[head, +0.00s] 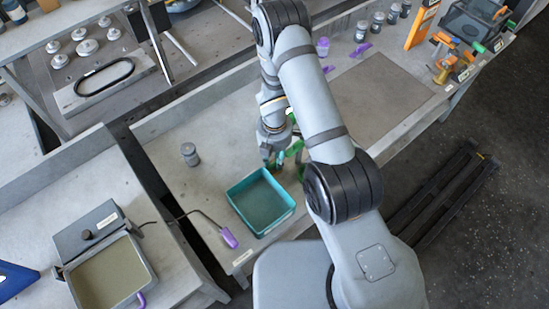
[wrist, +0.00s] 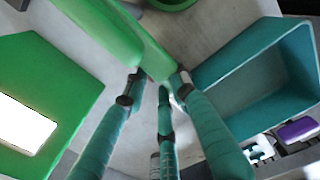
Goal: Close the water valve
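I cannot make out a water valve for certain. Green parts (head: 294,150) stand beside my gripper (head: 272,158) in the head view, partly hidden by my arm. In the wrist view, long bright green bars (wrist: 112,32) run from the upper left to the middle. A green panel with a white label (wrist: 60,85) is at the left. My gripper points down beside the teal bin (head: 262,203). I cannot tell its finger opening or whether it touches the green parts.
The teal bin also shows at the right of the wrist view (wrist: 250,75). A grey jar (head: 190,154) stands left of my gripper. A purple-handled tool (head: 229,238) lies near the bench's front edge. A brown mat (head: 375,97) lies on the bench to the right.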

